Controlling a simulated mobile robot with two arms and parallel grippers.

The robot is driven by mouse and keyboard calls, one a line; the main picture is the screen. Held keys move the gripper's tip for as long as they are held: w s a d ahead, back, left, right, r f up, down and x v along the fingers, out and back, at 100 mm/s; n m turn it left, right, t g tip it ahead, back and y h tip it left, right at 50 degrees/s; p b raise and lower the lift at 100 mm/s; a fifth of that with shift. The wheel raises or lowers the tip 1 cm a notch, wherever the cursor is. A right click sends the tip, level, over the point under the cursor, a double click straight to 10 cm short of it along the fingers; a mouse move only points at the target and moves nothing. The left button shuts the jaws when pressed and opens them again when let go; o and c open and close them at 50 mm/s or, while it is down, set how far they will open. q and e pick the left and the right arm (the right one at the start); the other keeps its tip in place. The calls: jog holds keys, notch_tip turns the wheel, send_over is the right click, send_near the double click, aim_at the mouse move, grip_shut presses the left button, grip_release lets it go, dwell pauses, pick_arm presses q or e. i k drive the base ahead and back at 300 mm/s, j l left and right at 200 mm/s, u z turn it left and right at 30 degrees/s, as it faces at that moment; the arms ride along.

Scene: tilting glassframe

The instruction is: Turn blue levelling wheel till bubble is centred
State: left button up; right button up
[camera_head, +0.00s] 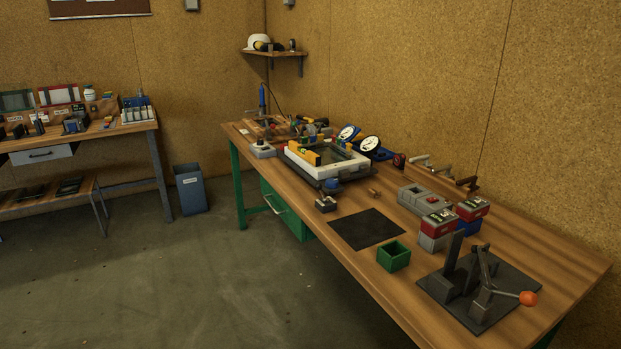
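The tilting glass frame (327,161), with a pale rim and a dark pane, stands on the wooden bench near its middle. A yellow level (302,152) lies across its left part. A small blue round part (332,184) at the frame's front edge looks like the levelling wheel. The bubble is too small to make out, so I cannot tell where it sits. Neither of my grippers is in view.
The bench (545,265) also carries a black mat (366,229), a green bin (394,256), red-and-grey battery packs (438,223) and a clamp with an orange knob (528,298). Two round gauges (369,144) stand behind the frame.

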aim_at(331, 182)
jog(key=i, duration=0.3)
jog(key=i+u, duration=0.8)
